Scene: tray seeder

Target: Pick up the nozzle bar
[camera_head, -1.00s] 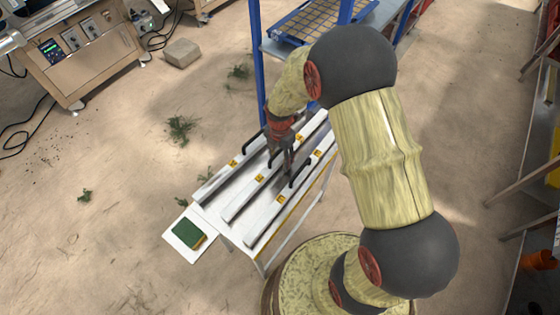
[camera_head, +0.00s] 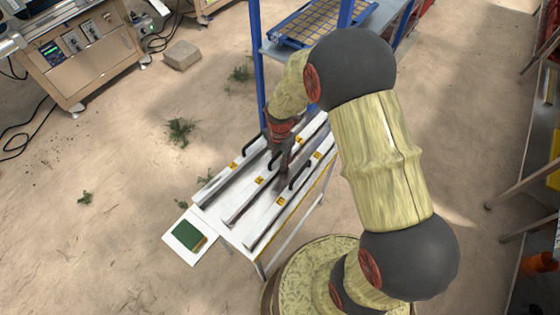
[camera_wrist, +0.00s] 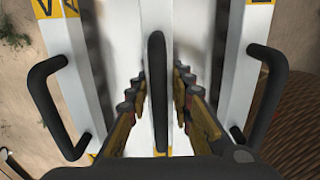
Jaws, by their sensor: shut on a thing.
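Three long white nozzle bars with yellow letter tags and black handles lie side by side on a white-topped table (camera_head: 203,222). They are the left bar (camera_head: 216,183), the middle bar (camera_head: 240,207) and the right bar (camera_head: 265,228). My gripper (camera_head: 283,170) is down at the middle bar. In the wrist view the middle bar's black handle (camera_wrist: 157,85) stands between the fingers of my gripper (camera_wrist: 158,88), which are shut on it. The neighbouring handles show at left (camera_wrist: 42,100) and right (camera_wrist: 270,95), outside the fingers. The fingers and arm hide part of the middle bar.
A green pad (camera_head: 188,234) lies on a white plate (camera_head: 183,254) at the table's near left corner. A blue-framed rack with a gridded tray (camera_head: 310,22) stands behind. A grey block (camera_head: 182,55) lies on the floor. The floor left of the table is mostly clear.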

